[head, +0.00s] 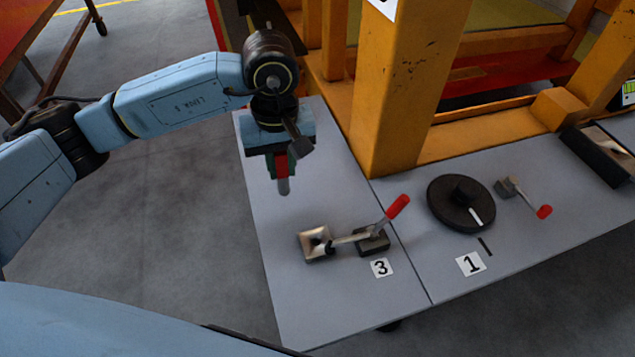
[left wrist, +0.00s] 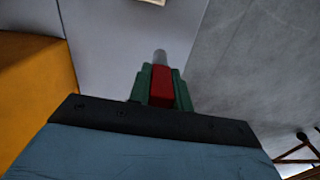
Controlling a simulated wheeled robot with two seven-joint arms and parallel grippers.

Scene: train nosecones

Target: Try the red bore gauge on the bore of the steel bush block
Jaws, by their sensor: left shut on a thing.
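My left gripper (head: 280,158) is shut on the red bore gauge (head: 282,168), which hangs upright with its grey cylindrical tip down. In the left wrist view the gauge (left wrist: 161,88) sits between the green fingers, its grey tip pointing away from the wrist. The steel bush block (head: 311,254) lies on the grey bench, with a dark round bore on its face. The gauge is above the bench, apart from the block, and in the head view it shows up and to the left of it. My right gripper is not in view.
A clamp with a red handle (head: 397,207) reaches toward the block beside a "3" label (head: 382,267). A black dial (head: 461,204) and a red-tipped lever (head: 544,211) stand farther right. A yellow post (head: 400,100) rises behind the bench. The bench left of the block is clear.

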